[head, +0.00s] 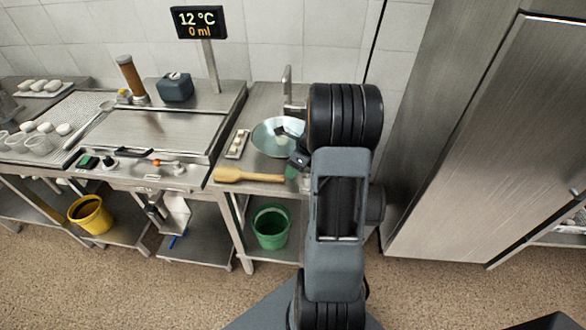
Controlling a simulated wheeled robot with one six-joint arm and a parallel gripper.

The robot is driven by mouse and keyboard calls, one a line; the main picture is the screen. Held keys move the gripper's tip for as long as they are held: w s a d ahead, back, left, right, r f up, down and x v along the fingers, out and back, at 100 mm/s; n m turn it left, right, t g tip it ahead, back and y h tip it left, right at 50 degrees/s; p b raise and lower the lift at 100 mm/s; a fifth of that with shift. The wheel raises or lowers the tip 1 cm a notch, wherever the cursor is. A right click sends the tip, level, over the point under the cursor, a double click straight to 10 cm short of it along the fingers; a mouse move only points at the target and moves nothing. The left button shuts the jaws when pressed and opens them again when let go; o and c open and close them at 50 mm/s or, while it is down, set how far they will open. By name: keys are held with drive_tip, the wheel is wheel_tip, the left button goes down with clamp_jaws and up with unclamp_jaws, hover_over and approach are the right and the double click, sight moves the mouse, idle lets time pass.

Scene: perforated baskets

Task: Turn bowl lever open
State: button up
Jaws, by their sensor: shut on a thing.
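The bowl (268,142) is a round, shiny metal basin on the steel counter, left of my arm. A tall tap (287,88) stands behind it. My gripper (297,162) is small in the head view, at the bowl's front right edge and partly hidden by my arm. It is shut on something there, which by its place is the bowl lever. The lever itself cannot be made out, nor its angle. A small green piece (291,172) shows just below the gripper. Part of the bowl's right side is covered by dark parts of my arm.
A wooden paddle (235,175) lies along the counter's front edge. A small tray (237,145) with pale pieces is left of the bowl. A green bucket (271,227) stands on the shelf below. A steel cabinet (480,130) rises at the right. The display (199,22) reads 12 °C, 0 ml.

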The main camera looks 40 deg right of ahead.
drive_tip(key=shift+c, duration=1.4)
drive_tip(key=n+g+p, duration=0.1)
drive_tip(key=n, duration=0.1)
drive_tip(key=s+a+n+p, duration=0.1)
drive_tip(key=shift+s+r+n+g+y, duration=0.2)
drive_tip(key=shift+n+g+y, duration=0.1)
drive_tip(key=shift+n+g, duration=0.1)
drive_tip(key=n, duration=0.2)
drive_tip(key=s+n+g+p, duration=0.1)
drive_tip(key=s+n+g, duration=0.1)
drive_tip(key=n, duration=0.1)
drive_tip(key=shift+s+a+f+n+p, duration=0.1)
drive_tip(key=shift+s+a+n+p, duration=0.05)
drive_tip(key=shift+a+n+p, duration=0.15)
drive_tip(key=n, duration=0.1)
drive_tip(key=s+n+g, duration=0.1)
drive_tip(key=n, duration=0.1)
drive_tip(key=s+n+g+h, duration=0.1)
drive_tip(key=shift+d, duration=0.25)
drive_tip(key=shift+s+d+n+g+h, duration=0.25)
drive_tip(key=shift+s+n+h, duration=0.1)
drive_tip(key=shift+n, duration=0.75)
drive_tip(key=shift+s+d+n+g+h, duration=0.25)
drive_tip(key=shift+s+n+h, duration=0.1)
drive_tip(key=shift+n, duration=0.75)
